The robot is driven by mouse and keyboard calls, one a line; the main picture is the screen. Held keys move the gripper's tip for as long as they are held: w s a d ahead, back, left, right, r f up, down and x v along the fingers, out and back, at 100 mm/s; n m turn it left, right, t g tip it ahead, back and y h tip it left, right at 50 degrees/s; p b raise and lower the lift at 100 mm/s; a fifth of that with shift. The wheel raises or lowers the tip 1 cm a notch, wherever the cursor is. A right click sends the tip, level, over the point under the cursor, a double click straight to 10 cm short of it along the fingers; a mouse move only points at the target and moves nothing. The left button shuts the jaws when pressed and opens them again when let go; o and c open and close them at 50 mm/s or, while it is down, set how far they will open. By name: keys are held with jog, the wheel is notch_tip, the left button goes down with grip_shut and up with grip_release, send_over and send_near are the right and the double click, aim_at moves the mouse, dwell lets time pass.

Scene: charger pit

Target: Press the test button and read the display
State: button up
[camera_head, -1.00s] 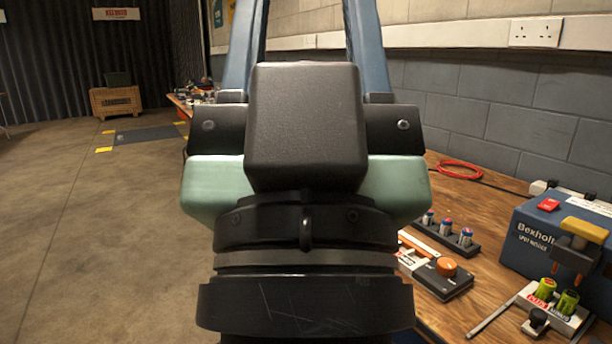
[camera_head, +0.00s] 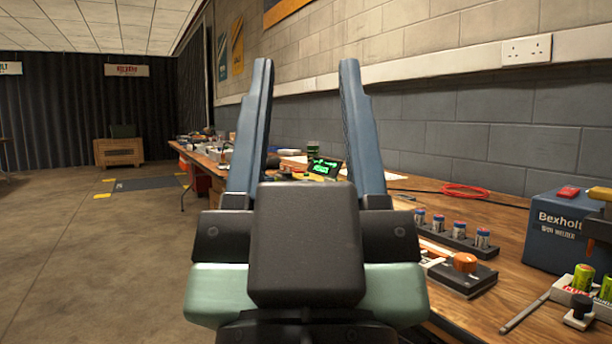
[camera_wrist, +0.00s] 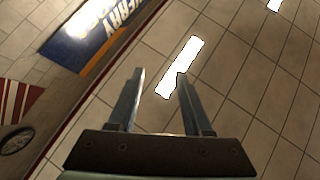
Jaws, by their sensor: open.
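My gripper (camera_head: 306,68) points away from me and up in the head view, its two blue-grey fingers wide apart with nothing between them. In the wrist view my gripper (camera_wrist: 160,74) is also open and empty against the ceiling. A small display (camera_head: 325,168) with green lit marks shows between the fingers, farther along the bench; its text is too small to read. A black box with an orange knob (camera_head: 465,262) lies on the bench to the right. A small block with a black button-like top (camera_head: 580,308) is at the lower right. Which one is the test button, I cannot tell.
The wooden bench (camera_head: 520,225) runs along the grey block wall at the right. It bears a blue Bexholt box (camera_head: 555,232), several upright batteries in a black rack (camera_head: 458,238), green cells (camera_head: 583,278), a grey rod (camera_head: 524,314) and a red cable (camera_head: 465,190).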

grip_shut()
dwell(1.8)
